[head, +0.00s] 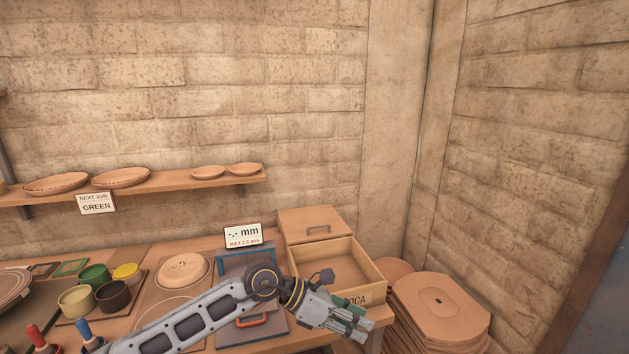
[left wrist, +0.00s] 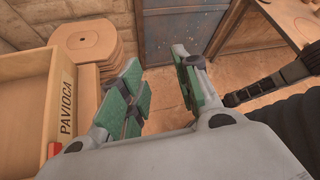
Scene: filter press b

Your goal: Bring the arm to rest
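My left arm comes in from the left in the head view, and its gripper (head: 352,318) is at the front right corner of the workbench, in front of the open wooden box. In the left wrist view the gripper (left wrist: 160,95) shows two green-padded fingers set apart with nothing between them. The floor shows through the gap. My right gripper is not in view.
An open wooden box (head: 372,278) marked "PAVIOCA" is close to the gripper. A shelf (head: 200,182) holds plates.

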